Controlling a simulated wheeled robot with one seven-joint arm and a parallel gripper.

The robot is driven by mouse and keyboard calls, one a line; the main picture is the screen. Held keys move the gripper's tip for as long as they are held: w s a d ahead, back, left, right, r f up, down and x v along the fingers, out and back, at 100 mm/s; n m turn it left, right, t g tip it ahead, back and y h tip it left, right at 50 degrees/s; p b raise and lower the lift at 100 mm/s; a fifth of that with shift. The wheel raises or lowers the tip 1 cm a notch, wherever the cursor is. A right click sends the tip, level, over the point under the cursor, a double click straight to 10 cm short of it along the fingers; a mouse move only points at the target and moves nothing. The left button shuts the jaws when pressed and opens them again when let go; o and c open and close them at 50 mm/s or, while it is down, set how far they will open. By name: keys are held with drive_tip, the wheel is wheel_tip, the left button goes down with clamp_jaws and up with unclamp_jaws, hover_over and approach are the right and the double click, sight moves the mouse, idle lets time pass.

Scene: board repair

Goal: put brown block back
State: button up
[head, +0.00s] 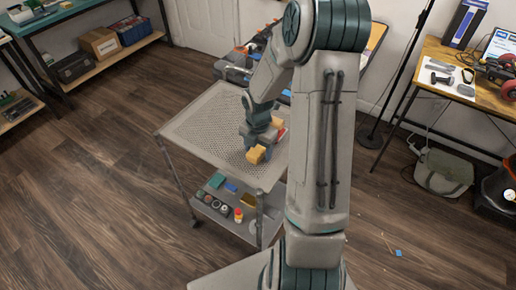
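My gripper (266,142) is low over the perforated top of a grey cart (205,125). Orange-yellow parts show on two sides of it; I cannot tell whether they are its fingers or something held. Whether it is open or shut is too small to see. A brownish-yellow block-like piece (249,200) lies on the cart's lower shelf, near its right end; I cannot tell for sure that it is the brown block. A small red patch shows just behind the gripper. My arm hides the right part of the cart top.
The lower shelf (225,217) also holds a teal piece (216,180), a red-and-yellow item (238,215) and several small round things. A small blue piece (398,252) lies on the floor at right. A wooden workbench (435,55) stands right. Floor left of the cart is clear.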

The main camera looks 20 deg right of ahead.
sight(258, 149)
wheel_tip(258, 149, up, 12)
drive_tip(key=p, duration=0.2)
drive_tip(key=s+a+r+m+t, duration=0.1)
drive_tip(key=s+a+r+m, duration=0.4)
drive_tip(key=s+m, duration=0.3)
drive_tip(key=s+a+r+m+t, duration=0.1)
drive_tip(key=s+a+r+m, duration=0.3)
drive_tip(key=s+m, duration=0.5)
drive_tip(key=r+m, duration=0.1)
drive_tip(key=m, duration=0.7)
drive_tip(key=shift+s+a+r+t, duration=0.3)
drive_tip(key=shift+a+r+t, duration=0.05)
drive_tip(key=shift+r+t, duration=0.05)
